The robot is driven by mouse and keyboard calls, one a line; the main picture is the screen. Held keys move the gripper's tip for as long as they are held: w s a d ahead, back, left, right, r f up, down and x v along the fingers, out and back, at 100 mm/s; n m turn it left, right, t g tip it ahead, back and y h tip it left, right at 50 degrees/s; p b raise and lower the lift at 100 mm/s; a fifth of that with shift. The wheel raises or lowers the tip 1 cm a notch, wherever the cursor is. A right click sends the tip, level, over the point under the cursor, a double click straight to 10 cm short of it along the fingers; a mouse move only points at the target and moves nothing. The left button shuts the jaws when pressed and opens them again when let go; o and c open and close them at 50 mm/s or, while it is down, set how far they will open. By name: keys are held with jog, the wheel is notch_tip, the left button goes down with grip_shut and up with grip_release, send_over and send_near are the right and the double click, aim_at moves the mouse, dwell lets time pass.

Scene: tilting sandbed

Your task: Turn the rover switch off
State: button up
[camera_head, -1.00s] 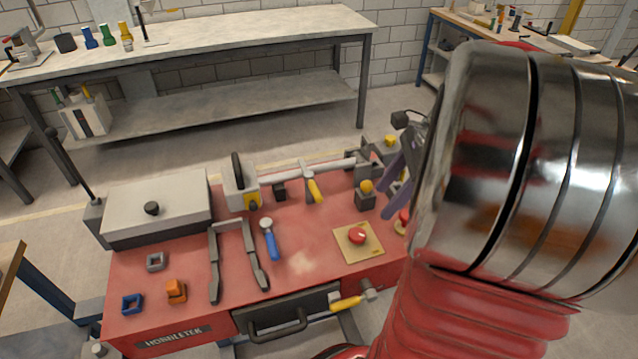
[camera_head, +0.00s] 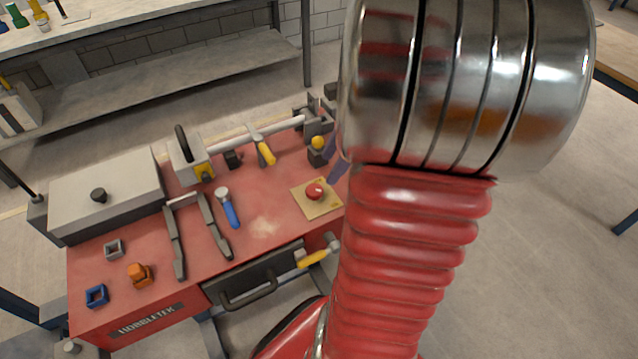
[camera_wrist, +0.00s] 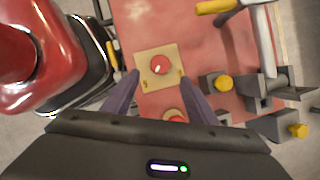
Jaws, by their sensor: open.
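A round red switch knob (camera_head: 316,191) with a pale mark sits on a square tan plate (camera_head: 311,208) on the red bench. The knob also shows in the wrist view (camera_wrist: 160,65), on its plate (camera_wrist: 151,79). My gripper (camera_wrist: 159,77) is open, its two purple fingers pointing to either side of the plate. I see no contact with the knob. In the head view my arm hides most of the gripper; a bit of purple finger shows right of the plate. I cannot tell its height above the bench.
A second red knob (camera_wrist: 174,115) shows between the fingers near the palm. Yellow-topped grey blocks (camera_wrist: 222,83) stand right of the right finger. A yellow-handled valve (camera_head: 316,257) juts from the bench front. Blue and orange parts lie farther left.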

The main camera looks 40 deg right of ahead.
aim_at(316, 189)
jog(key=x, duration=0.8)
jog(key=shift+f, duration=0.3)
jog(key=shift+c, duration=0.5)
jog(key=c, duration=1)
jog(key=shift+o, duration=0.2)
